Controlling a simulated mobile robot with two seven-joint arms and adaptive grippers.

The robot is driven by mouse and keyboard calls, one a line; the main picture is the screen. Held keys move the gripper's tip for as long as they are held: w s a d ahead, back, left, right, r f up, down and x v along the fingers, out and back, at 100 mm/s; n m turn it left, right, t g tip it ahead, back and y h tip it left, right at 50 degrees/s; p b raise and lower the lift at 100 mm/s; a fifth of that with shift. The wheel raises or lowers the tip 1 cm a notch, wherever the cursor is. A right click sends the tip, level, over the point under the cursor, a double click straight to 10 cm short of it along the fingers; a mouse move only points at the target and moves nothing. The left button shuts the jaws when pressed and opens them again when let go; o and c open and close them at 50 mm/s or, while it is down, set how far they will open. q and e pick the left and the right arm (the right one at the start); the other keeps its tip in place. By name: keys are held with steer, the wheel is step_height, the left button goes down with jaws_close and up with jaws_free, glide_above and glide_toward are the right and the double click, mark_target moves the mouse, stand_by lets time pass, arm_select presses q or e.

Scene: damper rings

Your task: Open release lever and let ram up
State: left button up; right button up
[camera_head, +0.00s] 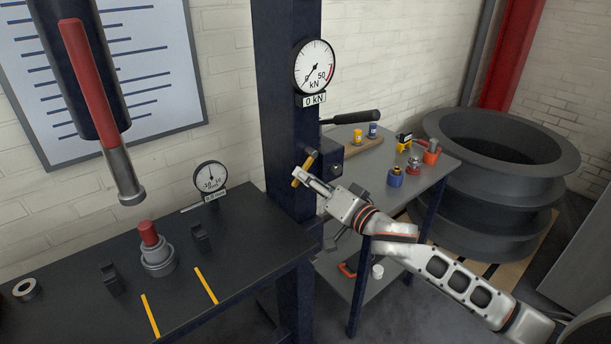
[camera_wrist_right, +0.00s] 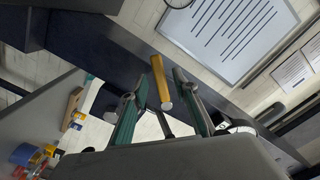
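The release lever is a short yellow bar (camera_head: 302,170) on the press's dark blue column, tilted in the head view. In the right wrist view the yellow bar (camera_wrist_right: 159,74) lies between the fingertips of my right gripper (camera_wrist_right: 160,88), with gaps on both sides. My right gripper (camera_head: 312,182) is open at the lever in the head view; contact cannot be made out. The ram (camera_head: 123,178) is a grey rod below a black cylinder with a red stripe. It hangs above a grey stack with a red top (camera_head: 149,233), clear of it. My left gripper is out of view.
The load gauge (camera_head: 315,67) reads 0 kN. A black pump handle (camera_head: 352,117) sticks out right of the column, above the lever. A dial gauge (camera_head: 210,177) and black blocks stand on the bench. A grey side table (camera_head: 435,167) holds small bottles; large dark rings (camera_head: 500,150) stand behind.

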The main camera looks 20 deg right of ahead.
steer(key=shift+w+a, duration=0.25)
steer(key=shift+w, duration=0.45)
jaws_close()
steer(key=shift+a+r, duration=0.1)
steer(key=shift+s+a+r+m, duration=0.1)
steer(key=shift+a+r+m, duration=0.15)
steer(key=shift+r+m, duration=0.85)
steer(key=shift+s+a+r+m, duration=0.1)
steer(key=shift+a+r+m, duration=0.15)
steer(key=shift+m, duration=1.65)
steer(key=shift+s+a+r+m, duration=0.1)
steer(key=shift+a+r+m, duration=0.35)
steer(key=shift+m, duration=1.05)
steer(key=shift+d+r, duration=0.2)
steer(key=shift+r, duration=0.05)
jaws_free()
